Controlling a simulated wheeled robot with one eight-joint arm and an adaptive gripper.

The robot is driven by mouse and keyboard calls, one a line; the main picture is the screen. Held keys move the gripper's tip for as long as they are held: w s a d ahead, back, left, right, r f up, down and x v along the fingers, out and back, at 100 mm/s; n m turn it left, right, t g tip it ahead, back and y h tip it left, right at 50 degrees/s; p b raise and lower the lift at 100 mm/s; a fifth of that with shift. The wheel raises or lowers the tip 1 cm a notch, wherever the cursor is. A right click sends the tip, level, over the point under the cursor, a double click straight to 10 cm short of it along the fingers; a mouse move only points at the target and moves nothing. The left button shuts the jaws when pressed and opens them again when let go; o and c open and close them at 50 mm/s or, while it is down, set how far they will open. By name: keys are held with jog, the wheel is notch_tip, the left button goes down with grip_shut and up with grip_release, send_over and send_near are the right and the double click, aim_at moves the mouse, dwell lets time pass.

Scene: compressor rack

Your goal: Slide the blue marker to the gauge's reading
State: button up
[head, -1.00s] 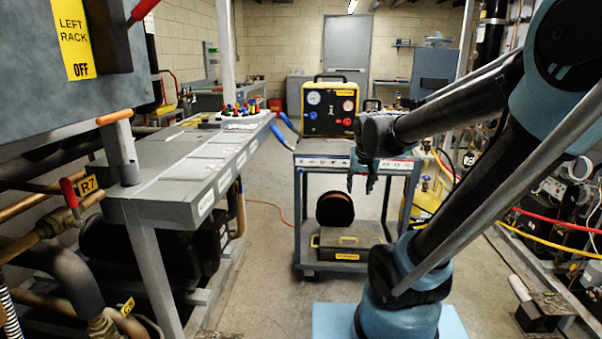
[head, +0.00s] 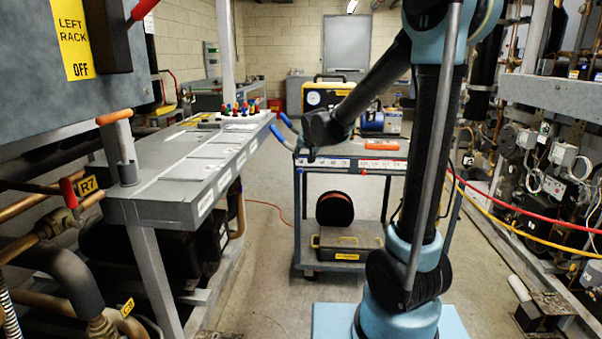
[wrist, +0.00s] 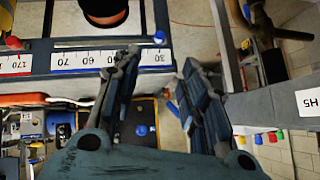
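The blue marker (wrist: 159,37) sits near the 30 end of the numbered white scale strip (wrist: 85,59) on the cart's edge. The strip shows along the cart front in the head view (head: 335,162). My gripper (wrist: 158,62) is open and empty, its fingers pointing toward the strip, with the marker in line with the gap between them. In the head view my gripper (head: 311,156) is over the cart's front left edge. My arm hides the case's right side.
A grey bench (head: 165,185) stands left of the cart, with blue handles (head: 284,135) between. A blue machine (head: 381,122) and an orange object (head: 381,145) are on the cart. Hoses and piping line the right.

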aim_at(300, 171)
jog(key=x, duration=1.7)
jog(key=shift+s+d, duration=0.1)
grip_shut()
